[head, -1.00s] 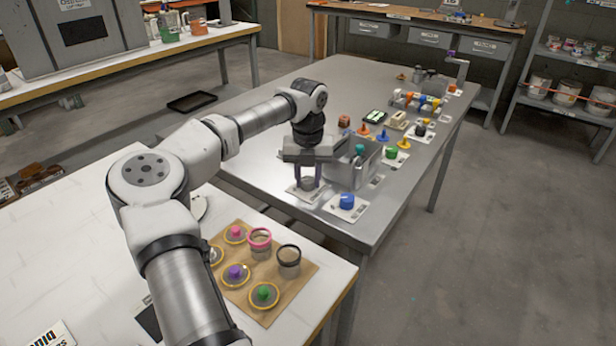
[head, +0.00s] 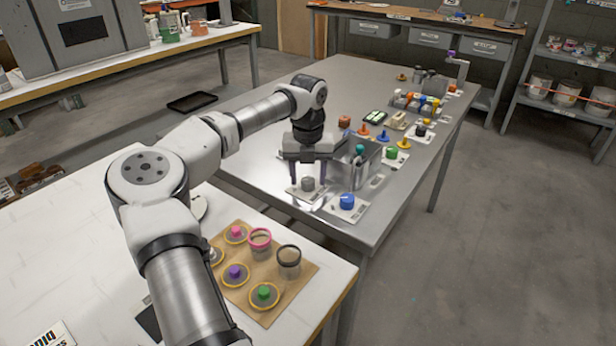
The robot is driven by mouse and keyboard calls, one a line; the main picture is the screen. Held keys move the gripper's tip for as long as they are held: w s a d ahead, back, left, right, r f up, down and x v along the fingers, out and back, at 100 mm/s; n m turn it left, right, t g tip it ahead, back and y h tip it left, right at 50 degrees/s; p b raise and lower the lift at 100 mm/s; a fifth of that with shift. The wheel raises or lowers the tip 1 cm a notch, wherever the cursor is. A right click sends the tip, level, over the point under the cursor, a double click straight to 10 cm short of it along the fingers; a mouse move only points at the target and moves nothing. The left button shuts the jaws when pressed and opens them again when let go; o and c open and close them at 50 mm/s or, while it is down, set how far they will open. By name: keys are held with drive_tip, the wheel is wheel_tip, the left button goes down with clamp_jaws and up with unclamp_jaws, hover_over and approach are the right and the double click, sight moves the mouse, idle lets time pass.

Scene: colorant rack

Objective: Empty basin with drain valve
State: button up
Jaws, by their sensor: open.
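A grey metal basin (head: 368,172) stands on the steel table, partly hidden behind my gripper. A teal knob (head: 360,150) shows at its top. My gripper (head: 308,180) points down at the near left of the basin, open, with one finger on either side of a grey knob (head: 308,184) on a white plate. Whether a finger touches that knob I cannot tell. A blue knob (head: 347,201) on another white plate sits just in front of the basin. Which knob is the drain valve, and whether the basin holds liquid, I cannot tell.
A green knob (head: 391,153) and several coloured cones stand right of and behind the basin. The steel table (head: 265,140) is bare on its left. A board (head: 262,312) with jars and coloured knobs lies on the near white table.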

sight(308, 180)
wheel_tip(308, 180, up, 13)
idle(0.3)
